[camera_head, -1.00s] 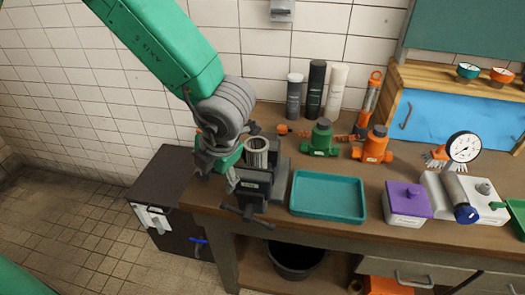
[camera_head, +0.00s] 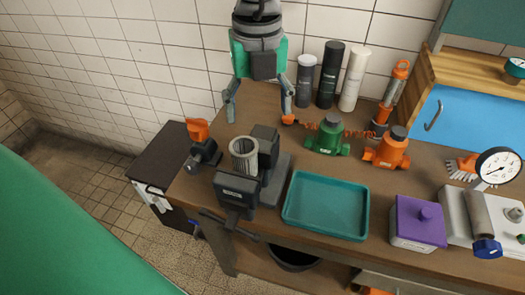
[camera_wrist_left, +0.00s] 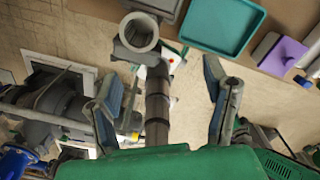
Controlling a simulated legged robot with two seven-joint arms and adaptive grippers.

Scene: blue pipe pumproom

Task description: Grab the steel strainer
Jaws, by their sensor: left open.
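The steel strainer (camera_head: 243,158) is a grey, ribbed, open-topped cylinder. It stands upright at the dark vise (camera_head: 237,190) near the left end of the workbench. My left gripper (camera_head: 259,108) is above and beyond the strainer in the head view, fingers spread and pointing down, with nothing between them. In the left wrist view the open fingers (camera_wrist_left: 166,105) flank the middle of the picture. A grey round opening (camera_wrist_left: 139,32), which looks like the strainer, lies beyond them at upper centre, apart from both fingers. My right gripper is not in view.
A teal tray (camera_head: 326,205) lies right of the vise, with a purple-lidded box (camera_head: 419,222) further right. An orange-topped dark fitting (camera_head: 202,145) is close left of the strainer. Green (camera_head: 327,138) and orange (camera_head: 388,150) valves and upright bottles (camera_head: 330,75) stand behind.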

